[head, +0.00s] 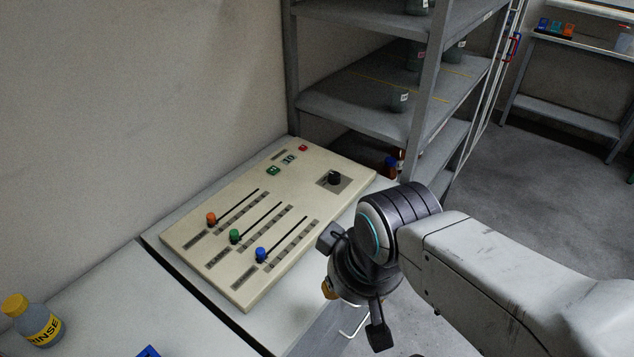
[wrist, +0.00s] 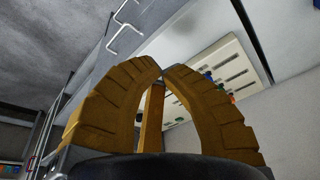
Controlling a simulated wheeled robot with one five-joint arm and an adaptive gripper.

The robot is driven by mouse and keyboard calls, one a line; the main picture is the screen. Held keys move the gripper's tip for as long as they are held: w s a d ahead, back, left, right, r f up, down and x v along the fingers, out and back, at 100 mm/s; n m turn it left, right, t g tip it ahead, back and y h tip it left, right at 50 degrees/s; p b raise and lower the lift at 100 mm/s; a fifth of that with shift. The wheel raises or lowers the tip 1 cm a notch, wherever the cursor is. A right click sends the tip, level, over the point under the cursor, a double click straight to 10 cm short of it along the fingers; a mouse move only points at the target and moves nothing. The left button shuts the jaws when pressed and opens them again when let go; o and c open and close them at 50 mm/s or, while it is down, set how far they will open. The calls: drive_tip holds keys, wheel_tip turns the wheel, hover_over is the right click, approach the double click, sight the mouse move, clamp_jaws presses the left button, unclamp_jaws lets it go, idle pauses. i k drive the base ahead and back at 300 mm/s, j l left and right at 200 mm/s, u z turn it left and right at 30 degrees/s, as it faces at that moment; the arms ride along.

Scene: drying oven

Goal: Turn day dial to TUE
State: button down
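The beige control panel (head: 215,262) lies on the bench top. A black round knob (head: 335,178) on a grey plate near its far right end is the only dial I see; its markings are too small to read. My gripper (head: 329,289) hangs in front of the panel's right side, apart from the knob and mostly hidden by my wrist.
Orange (head: 211,218), green (head: 234,236) and blue (head: 261,254) sliders sit on the panel, with small buttons (head: 288,159) at its far end. A bottle labelled RINSE (head: 34,322) stands at lower left. A grey shelf rack (head: 350,95) rises behind the panel.

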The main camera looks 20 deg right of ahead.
sight(334, 177)
drive_tip(key=i+l+u, duration=0.1)
drive_tip(key=l, duration=0.3)
drive_tip(key=i+l, duration=0.15)
drive_tip(key=l, duration=0.3)
drive_tip(key=i+l+u, duration=0.15)
drive_tip(key=l, duration=0.25)
